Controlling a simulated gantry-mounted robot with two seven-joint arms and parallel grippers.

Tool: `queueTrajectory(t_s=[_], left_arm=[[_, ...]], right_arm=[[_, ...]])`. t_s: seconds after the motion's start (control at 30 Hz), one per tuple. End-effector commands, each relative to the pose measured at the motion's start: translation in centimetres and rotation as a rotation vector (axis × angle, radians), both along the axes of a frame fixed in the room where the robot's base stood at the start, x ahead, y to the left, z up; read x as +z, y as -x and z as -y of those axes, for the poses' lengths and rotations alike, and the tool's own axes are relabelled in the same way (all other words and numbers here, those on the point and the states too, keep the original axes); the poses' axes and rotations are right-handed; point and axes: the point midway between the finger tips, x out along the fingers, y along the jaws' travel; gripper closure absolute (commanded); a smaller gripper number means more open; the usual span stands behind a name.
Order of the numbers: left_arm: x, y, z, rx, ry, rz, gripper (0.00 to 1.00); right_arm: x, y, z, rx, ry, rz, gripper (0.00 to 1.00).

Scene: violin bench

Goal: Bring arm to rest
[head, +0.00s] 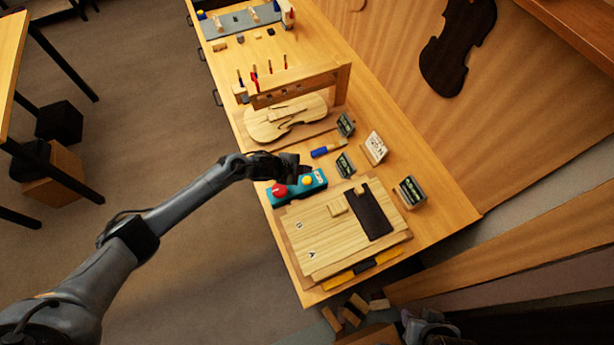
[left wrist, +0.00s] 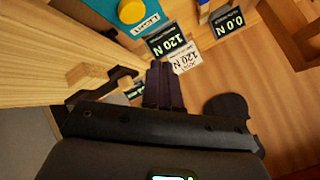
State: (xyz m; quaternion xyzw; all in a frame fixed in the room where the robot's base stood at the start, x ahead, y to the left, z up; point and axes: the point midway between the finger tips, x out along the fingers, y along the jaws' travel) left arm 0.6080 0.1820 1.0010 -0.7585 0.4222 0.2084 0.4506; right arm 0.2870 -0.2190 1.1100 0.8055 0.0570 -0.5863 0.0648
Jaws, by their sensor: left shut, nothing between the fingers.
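My left gripper (head: 297,166) is over the bench, at the far edge of a teal button box (head: 298,187) with a red and a yellow button. In the left wrist view its dark fingers (left wrist: 163,88) are together with nothing between them. The teal box also shows at the top of that view (left wrist: 118,15). I cannot tell whether the gripper touches the box. A dark grey part, seemingly of my right arm, shows at the bottom edge of the head view; its fingers cannot be made out.
The wooden bench (head: 420,170) holds a violin plate (head: 285,118) under a wooden frame, several small display signs (head: 345,164), a blue-handled tool (head: 325,151) and a layered board (head: 310,240). Wood blocks (head: 350,311) lie below the near end. Open floor (head: 170,110) is left of the bench.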

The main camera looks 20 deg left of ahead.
Motion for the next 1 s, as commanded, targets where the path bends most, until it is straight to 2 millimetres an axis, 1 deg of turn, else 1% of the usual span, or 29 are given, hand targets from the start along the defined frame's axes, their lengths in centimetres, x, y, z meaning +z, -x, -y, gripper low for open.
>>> queueTrajectory(t_s=[0.03,0.43,0.57,0.67,0.77,0.8,0.87,0.9,0.97,1.0], left_arm=[[0.3,0.0,0.0,-0.001,0.0,-0.001,1.0],[0.2,0.0,0.0,0.001,0.001,0.0,1.0],[0.4,0.5,0.8,0.009,0.005,-0.002,1.0],[0.9,1.8,2.5,0.038,0.016,-0.01,1.0],[2.1,4.1,4.7,0.103,0.037,-0.026,1.0],[2.9,5.2,5.6,0.141,0.049,-0.037,1.0],[4.2,7.1,6.6,0.213,0.066,-0.06,1.0],[5.3,8.5,6.9,0.271,0.079,-0.08,1.0],[7.1,10.7,6.9,0.372,0.1,-0.118,1.0],[8.3,12.3,6.5,0.441,0.112,-0.149,1.0]], right_arm=[[0.3,0.0,0.0,0.001,0.001,0.0,0.57],[0.2,0.0,0.0,0.0,0.0,0.0,0.57],[0.5,0.0,-0.1,-0.002,-0.003,0.0,0.57],[1.1,0.0,-0.1,-0.004,-0.005,-0.001,0.57],[2.0,0.0,-0.2,-0.006,-0.008,0.0,0.57],[2.4,0.0,-0.2,-0.006,-0.009,0.0,0.57],[3.2,0.0,-0.3,-0.007,-0.011,-0.001,0.57],[3.7,0.0,-0.3,-0.007,-0.011,0.0,0.57],[4.4,0.0,-0.3,-0.007,-0.011,0.0,0.57],[4.9,0.0,-0.2,-0.006,-0.01,0.001,0.57]])
